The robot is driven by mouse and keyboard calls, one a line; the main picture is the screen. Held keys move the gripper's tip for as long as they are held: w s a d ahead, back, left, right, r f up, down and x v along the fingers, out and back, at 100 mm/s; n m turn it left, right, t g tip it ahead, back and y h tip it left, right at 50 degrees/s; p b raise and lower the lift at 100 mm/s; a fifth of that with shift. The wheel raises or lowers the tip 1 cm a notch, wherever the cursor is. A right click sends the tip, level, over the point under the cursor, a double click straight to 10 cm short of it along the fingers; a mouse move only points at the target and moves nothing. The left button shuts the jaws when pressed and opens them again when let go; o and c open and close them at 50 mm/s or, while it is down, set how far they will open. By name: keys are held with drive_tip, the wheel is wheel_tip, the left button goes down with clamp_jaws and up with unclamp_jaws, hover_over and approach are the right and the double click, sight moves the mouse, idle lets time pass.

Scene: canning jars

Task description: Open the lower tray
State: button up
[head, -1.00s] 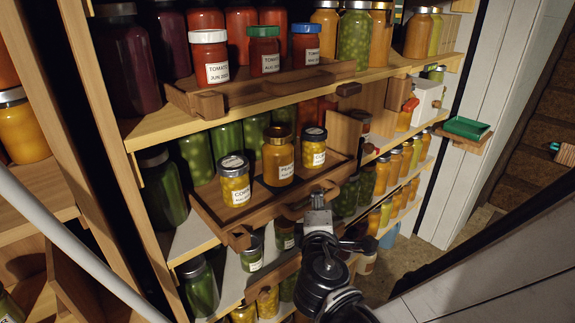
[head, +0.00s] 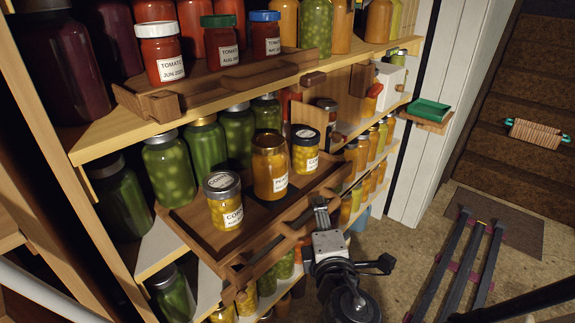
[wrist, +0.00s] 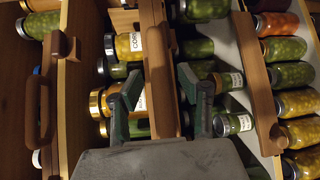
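The lower tray (head: 190,231) is a brown wooden tray on the middle shelf, pulled out past the shelf edge. The gripper's body hides part of the tray front in the head view.
An upper tray (head: 205,88) with three tomato jars sits above. Its handle (wrist: 38,120) shows at the left of the wrist view. Shelves of jars surround the tray. Floor (head: 405,260) is open to the right, near a stairway (head: 530,90).

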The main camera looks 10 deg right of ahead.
drive_tip(key=shift+r, duration=0.2)
drive_tip(key=shift+r, duration=1.25)
drive_tip(key=o, duration=1)
wheel_tip(320, 180, up, 2)
drive_tip(key=shift+w+r, duration=0.15)
drive_tip(key=shift+c, duration=0.2)
drive_tip(key=shift+o, duration=0.7)
drive_tip(key=shift+w+r, duration=0.15)
drive_tip(key=shift+r, duration=0.5)
drive_tip(key=shift+s+a+r, duration=0.1)
drive_tip(key=shift+s+r, duration=0.15)
drive_tip(key=shift+r, duration=0.6)
drive_tip(key=c, duration=0.5)
drive_tip(key=shift+r, duration=0.3)
drive_tip(key=c, duration=0.6)
drive_tip(key=shift+r, duration=0.65)
